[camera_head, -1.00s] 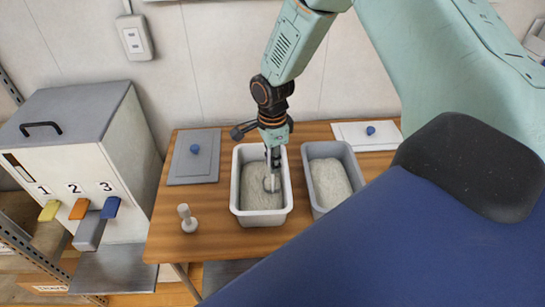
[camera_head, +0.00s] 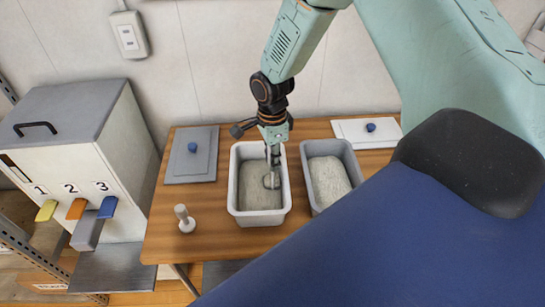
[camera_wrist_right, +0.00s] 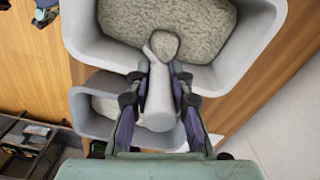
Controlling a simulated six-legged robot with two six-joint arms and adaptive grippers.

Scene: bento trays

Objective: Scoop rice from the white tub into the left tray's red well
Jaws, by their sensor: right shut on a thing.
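The white tub (camera_head: 259,219) stands on the wooden table and holds a bed of pale rice (camera_head: 252,190). My right gripper (camera_head: 272,150) is above the tub, pointing down. In the right wrist view, the right gripper (camera_wrist_right: 160,80) is shut on the pale handle of a scoop (camera_wrist_right: 158,105). The scoop's round head rests over the rice (camera_wrist_right: 190,22), and whether it is sunk in is unclear. In the head view the scoop (camera_head: 272,180) is inside the tub, near its right wall. My left gripper, the left tray and its red well are not in view.
A grey tub (camera_head: 309,190) of rice stands close on the right. A small pale stamper-like object (camera_head: 185,220) stands front left. A dispenser (camera_head: 130,140) with numbered levers is further left.

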